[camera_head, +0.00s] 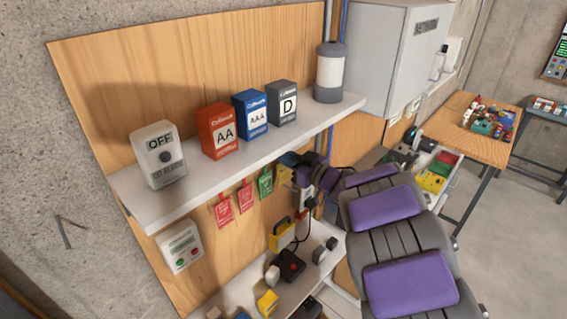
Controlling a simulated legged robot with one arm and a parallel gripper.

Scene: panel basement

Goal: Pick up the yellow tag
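The yellow tag (284,176) hangs beneath the front edge of the upper shelf (222,174), at the right end of a row of tags. My arm with purple pads reaches in from the lower right. My gripper (290,161) is at the yellow tag, just under the shelf, and covers part of it. The fingers are small and dark here, so I cannot tell whether they are open, shut or touching the tag.
Two red tags (224,211) (246,197) and a green tag (265,184) hang left of the yellow one. Battery boxes (219,131) stand on the shelf above. A lower shelf (237,291) holds a yellow lock (281,236) and a black-and-red switch (290,265).

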